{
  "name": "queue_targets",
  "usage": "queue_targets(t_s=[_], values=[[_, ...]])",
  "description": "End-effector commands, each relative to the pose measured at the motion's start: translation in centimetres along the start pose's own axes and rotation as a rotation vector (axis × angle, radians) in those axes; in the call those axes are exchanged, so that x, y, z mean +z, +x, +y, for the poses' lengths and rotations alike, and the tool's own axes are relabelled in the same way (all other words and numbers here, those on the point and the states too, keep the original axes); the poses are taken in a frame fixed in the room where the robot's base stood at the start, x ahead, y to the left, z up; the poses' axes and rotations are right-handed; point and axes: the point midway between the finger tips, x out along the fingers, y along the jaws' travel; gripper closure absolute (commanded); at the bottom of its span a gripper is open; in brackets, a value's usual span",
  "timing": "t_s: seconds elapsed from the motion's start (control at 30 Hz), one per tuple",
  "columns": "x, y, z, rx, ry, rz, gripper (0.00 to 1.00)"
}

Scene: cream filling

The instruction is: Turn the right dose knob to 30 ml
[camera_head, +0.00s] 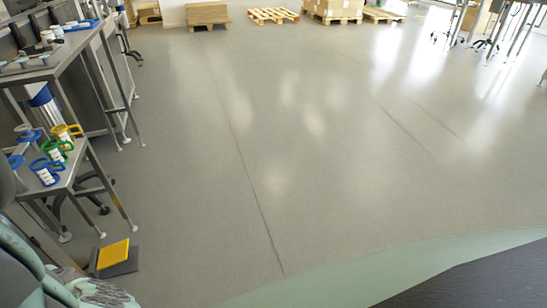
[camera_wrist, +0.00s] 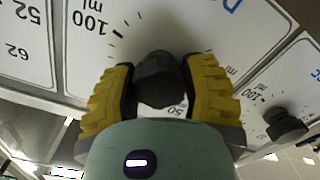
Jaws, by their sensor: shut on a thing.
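In the wrist view my gripper (camera_wrist: 160,92) is shut on a black dose knob (camera_wrist: 158,68), with one yellow finger pad on each side of it. The knob sits on a white dial panel (camera_wrist: 195,25) with marks around it, including "100 ml" and a partly covered "50". The knob's pointer and exact setting cannot be read. A second black knob (camera_wrist: 286,124) stands free on another white dial at the right of the picture. The view is tilted, so I cannot tell from it which knob is the right one. The head view does not show the knobs or my gripper.
In the head view a steel table (camera_head: 62,178) at the left holds several cups with coloured handles. A yellow foot pedal (camera_head: 113,253) lies on the floor near it. Pallets (camera_head: 273,16) stand far back. The grey floor in the middle is clear.

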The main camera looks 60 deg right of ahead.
Motion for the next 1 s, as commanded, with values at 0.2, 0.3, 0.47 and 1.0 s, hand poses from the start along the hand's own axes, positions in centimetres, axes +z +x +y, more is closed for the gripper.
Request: queue_targets(t_s=[0.2,0.3,0.47,1.0], values=[[0.11,-0.01,-0.19,-0.003,-0.113,0.0,0.9],[0.05,0.0,-0.16,-0.003,-0.145,0.001,0.9],[-0.02,0.01,-0.12,-0.003,-0.173,0.002,0.9],[-0.03,0.01,-0.07,-0.002,-0.18,0.001,0.42]])
